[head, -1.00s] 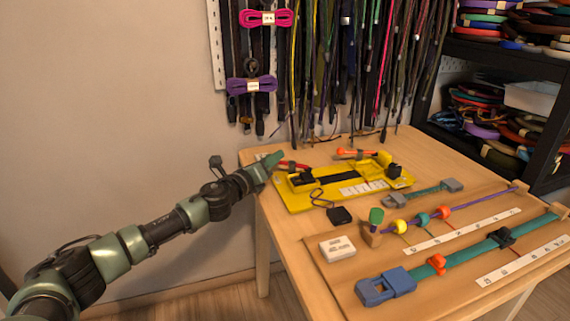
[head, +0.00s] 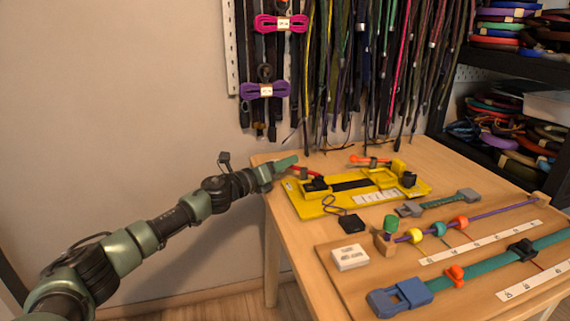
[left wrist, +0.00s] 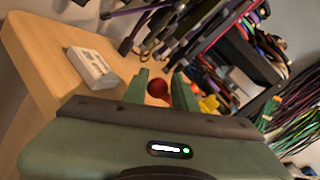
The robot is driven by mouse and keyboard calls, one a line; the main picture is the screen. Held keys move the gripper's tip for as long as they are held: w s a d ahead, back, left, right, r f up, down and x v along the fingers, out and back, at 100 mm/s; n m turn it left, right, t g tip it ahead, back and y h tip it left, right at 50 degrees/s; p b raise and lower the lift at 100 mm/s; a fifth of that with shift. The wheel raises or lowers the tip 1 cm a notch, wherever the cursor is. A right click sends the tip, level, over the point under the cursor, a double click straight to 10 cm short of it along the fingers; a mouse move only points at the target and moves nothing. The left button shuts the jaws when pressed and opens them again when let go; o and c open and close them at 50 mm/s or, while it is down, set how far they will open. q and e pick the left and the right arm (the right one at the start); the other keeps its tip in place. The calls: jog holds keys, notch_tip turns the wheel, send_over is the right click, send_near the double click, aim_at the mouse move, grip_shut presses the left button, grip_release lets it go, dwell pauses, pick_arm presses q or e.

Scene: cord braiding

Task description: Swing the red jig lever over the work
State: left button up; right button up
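The yellow jig (head: 325,207) lies at the back left of the wooden table. Its red lever (head: 303,171) shows at the jig's left end, beside my left gripper (head: 287,163). In the left wrist view, a round red knob (left wrist: 158,89) appears between the two green fingers of my left gripper (left wrist: 160,86), with a gap visible beside it. The gripper is open; I cannot tell whether a finger touches the knob. A dark strap (head: 350,185) runs along the jig's middle. My right gripper is not in view.
An orange lever (head: 368,160) stands at the jig's back. A black block (head: 351,224), a white box (head: 350,257) and a board with a teal strap (head: 480,261) lie in front. Cords (head: 385,75) hang on the wall behind. A dark shelf (head: 515,62) stands right.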

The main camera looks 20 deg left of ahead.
pick_arm(q)
jog(key=o, duration=0.4)
jog(key=shift+s+d+f+h, duration=0.15)
jog(key=shift+d+f+h, duration=0.15)
jog(key=shift+d+f, duration=0.2)
jog(key=shift+o, duration=0.2)
jog(key=shift+a+r, duration=0.1)
jog(key=v, duration=0.6)
jog(key=shift+s+a, duration=0.1)
jog(key=shift+s, duration=0.1)
jog(key=shift+s+a+r, duration=0.15)
jog(key=shift+s, duration=0.4)
